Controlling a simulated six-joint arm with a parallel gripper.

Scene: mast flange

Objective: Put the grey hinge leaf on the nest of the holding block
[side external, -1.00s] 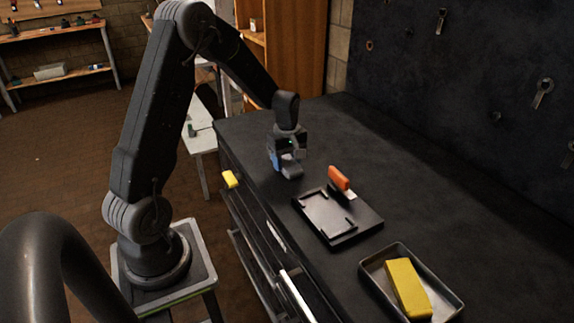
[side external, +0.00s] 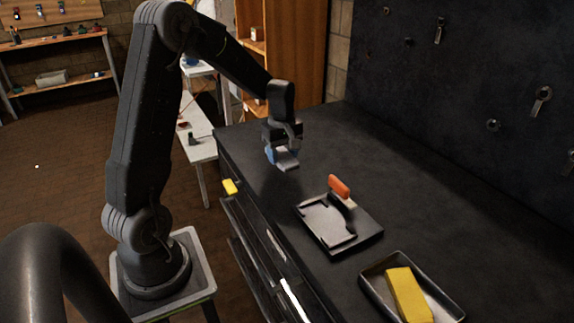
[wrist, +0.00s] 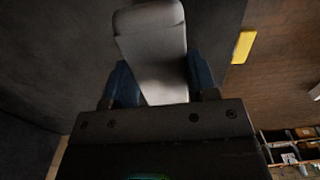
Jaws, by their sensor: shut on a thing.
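The grey hinge leaf (wrist: 152,45) is a flat plate with rounded far corners, held between the blue fingers of my gripper (wrist: 162,84) in the wrist view. In the side view my gripper (side external: 281,156) is shut on the leaf (side external: 288,165), above the bench and behind the holding block. The dark holding block (side external: 358,240) lies on the bench, apart from the leaf. Its nest (side external: 326,222) is a shallow, low-edged area with nothing visible in it. An orange-handled clamp (side external: 339,187) stands at the block's far side.
A metal tray (side external: 447,296) with a yellow block (side external: 408,295) sits in front right of the holding block. A small yellow piece (side external: 230,187) is at the bench's left edge. A dark tool wall (side external: 470,90) rises behind.

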